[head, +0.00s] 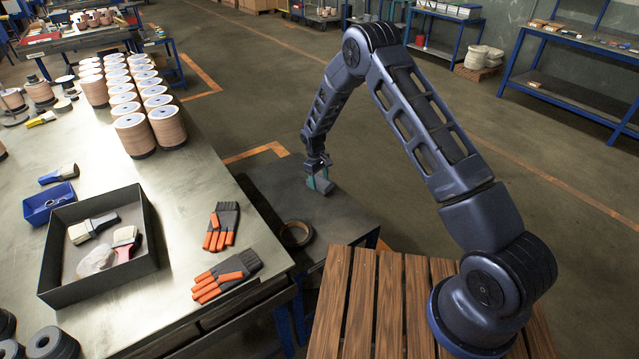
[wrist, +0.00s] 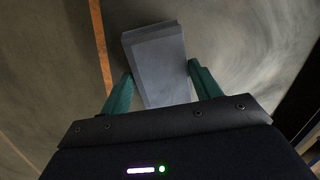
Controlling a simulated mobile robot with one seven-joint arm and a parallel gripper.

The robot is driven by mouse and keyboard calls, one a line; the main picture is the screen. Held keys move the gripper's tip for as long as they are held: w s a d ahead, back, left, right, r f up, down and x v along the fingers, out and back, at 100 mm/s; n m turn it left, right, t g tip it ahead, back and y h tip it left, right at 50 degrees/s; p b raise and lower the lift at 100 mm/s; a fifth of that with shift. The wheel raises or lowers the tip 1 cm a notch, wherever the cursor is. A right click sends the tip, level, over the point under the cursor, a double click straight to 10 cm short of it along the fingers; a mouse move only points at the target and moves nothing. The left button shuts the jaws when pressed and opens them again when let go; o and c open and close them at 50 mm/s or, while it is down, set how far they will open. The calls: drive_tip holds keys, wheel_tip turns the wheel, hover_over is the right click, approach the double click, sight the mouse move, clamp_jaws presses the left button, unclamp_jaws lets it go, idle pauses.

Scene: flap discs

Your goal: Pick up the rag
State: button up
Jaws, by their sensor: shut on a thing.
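My gripper (head: 320,178) is over the low dark side table in the head view. Its green fingers (wrist: 162,90) are shut on the two sides of a grey block (wrist: 160,65). The block has straight edges and flat faces; the head view shows it small (head: 321,185). I cannot tell from the head view how far it is above the tabletop. A pale crumpled thing that looks like a rag (head: 96,260) lies in the black tray (head: 148,262) on the big metal table, well left of my gripper.
Two brushes lie in the black tray. A dark ring (head: 296,234) lies on the low table (head: 335,232). Slatted wood (head: 385,305) is under my arm's base.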

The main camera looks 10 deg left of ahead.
sight(319, 181)
wheel_tip(319, 181, up, 19)
idle(0.4)
drive_tip(key=shift+f, duration=0.1)
